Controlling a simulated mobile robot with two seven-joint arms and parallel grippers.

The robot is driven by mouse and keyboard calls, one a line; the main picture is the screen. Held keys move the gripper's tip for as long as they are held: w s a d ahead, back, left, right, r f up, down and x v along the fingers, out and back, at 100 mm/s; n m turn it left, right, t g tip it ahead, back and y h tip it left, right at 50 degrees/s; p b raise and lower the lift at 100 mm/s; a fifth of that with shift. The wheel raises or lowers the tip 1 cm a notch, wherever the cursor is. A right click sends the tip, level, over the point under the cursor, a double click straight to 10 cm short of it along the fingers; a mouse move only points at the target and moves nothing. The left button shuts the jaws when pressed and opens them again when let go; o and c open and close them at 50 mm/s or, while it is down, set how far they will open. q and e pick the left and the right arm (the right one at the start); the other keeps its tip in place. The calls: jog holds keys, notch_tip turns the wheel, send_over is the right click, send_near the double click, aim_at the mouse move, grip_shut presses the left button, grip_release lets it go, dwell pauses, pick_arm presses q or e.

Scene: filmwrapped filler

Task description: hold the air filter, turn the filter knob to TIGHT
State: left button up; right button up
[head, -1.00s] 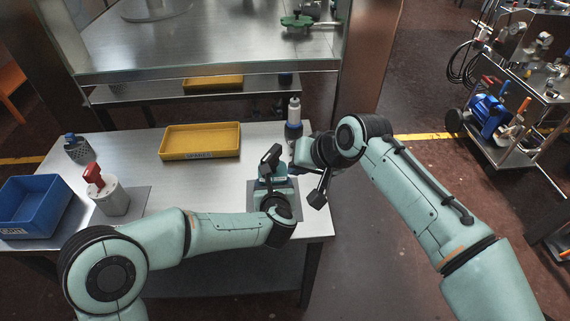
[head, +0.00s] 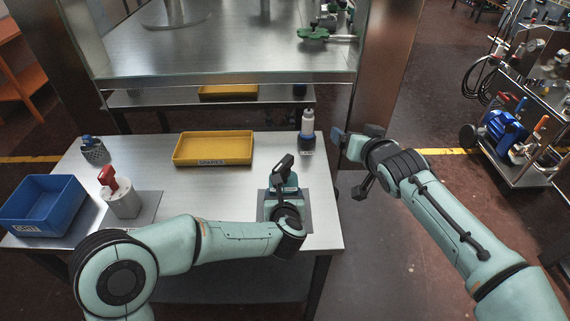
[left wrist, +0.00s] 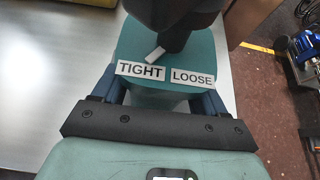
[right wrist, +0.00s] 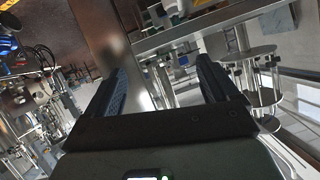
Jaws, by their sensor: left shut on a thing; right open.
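The air filter (head: 291,184) is a teal body with a black knob (head: 282,164), upright on a grey pad at the table's right end. My left gripper (left wrist: 162,92) is shut on its body, one finger on each side. In the left wrist view, TIGHT (left wrist: 141,71) and LOOSE (left wrist: 192,78) labels show on the filter (left wrist: 205,52). The knob's white pointer (left wrist: 154,54) points towards the TIGHT label, near its right end. The top of the knob (left wrist: 172,14) is cut off there. My right gripper (head: 356,135) is open and empty, right of the table and apart from the filter.
A white and dark blue bottle (head: 307,130) stands behind the filter. Floor is clear right of the table; a cart (head: 530,170) stands farther right.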

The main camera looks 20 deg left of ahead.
jog(key=w+n+t, duration=0.1)
jog(key=n+g+y, duration=0.7)
jog(key=n+y, duration=0.4)
jog(key=y, duration=0.1)
send_near(287, 166)
jog(key=x, duration=1.1)
jog(key=c, duration=0.7)
